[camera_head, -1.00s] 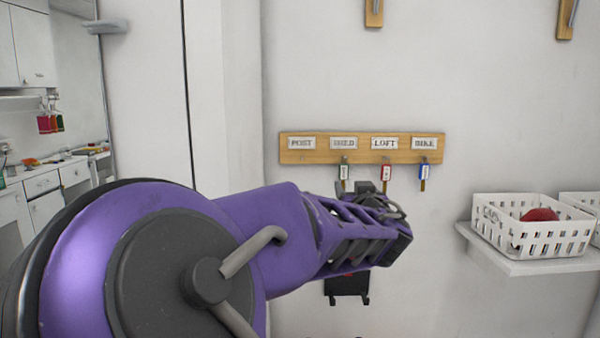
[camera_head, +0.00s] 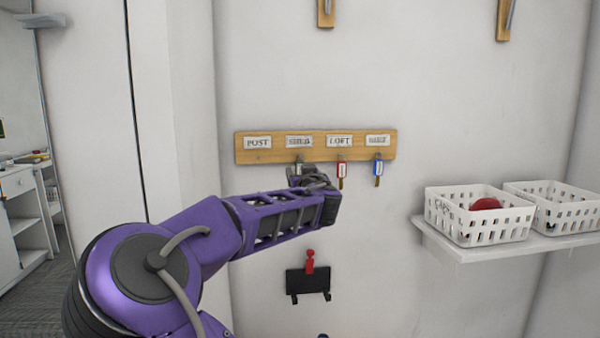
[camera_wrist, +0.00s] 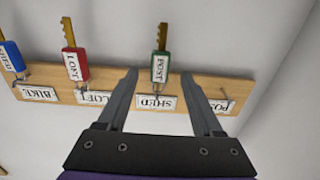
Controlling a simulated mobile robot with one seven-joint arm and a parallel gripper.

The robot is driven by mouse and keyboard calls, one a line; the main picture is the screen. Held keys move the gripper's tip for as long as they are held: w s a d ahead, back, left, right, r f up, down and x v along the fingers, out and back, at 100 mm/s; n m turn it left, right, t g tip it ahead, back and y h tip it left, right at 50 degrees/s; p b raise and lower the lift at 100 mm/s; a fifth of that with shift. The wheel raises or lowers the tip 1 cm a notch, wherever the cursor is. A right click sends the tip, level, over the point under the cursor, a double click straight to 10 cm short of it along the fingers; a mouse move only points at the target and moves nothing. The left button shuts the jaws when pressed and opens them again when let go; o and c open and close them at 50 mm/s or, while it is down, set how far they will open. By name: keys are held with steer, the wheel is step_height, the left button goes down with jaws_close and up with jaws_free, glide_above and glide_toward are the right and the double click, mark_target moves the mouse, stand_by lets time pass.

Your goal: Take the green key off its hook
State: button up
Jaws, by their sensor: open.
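The green key (camera_wrist: 160,67) hangs from the hook under the SHED label on the wooden key rack (camera_head: 315,156). Its tag reads POST in the upside-down wrist view. In the head view my gripper hides most of it. My gripper (camera_wrist: 159,74) is open, and its two fingers appear on either side of the green tag. I cannot tell how far the fingers reach in depth, and no contact shows. In the head view the gripper (camera_head: 311,178) is just below the SHED hook.
A red key (camera_head: 341,170) hangs under LOFT and a blue key (camera_head: 378,168) under BIKE, close beside the gripper. The POST hook is empty. A shelf (camera_head: 470,248) with white baskets is at right. A black holder (camera_head: 308,280) is on the wall below.

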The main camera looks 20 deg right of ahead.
steer(key=shift+w+d+f, duration=0.1)
steer(key=shift+w+d, duration=0.1)
steer(key=shift+w, duration=0.9)
steer(key=shift+w+d+f, duration=0.1)
steer(key=shift+w+d, duration=0.1)
steer(key=shift+w, duration=0.85)
jaws_close()
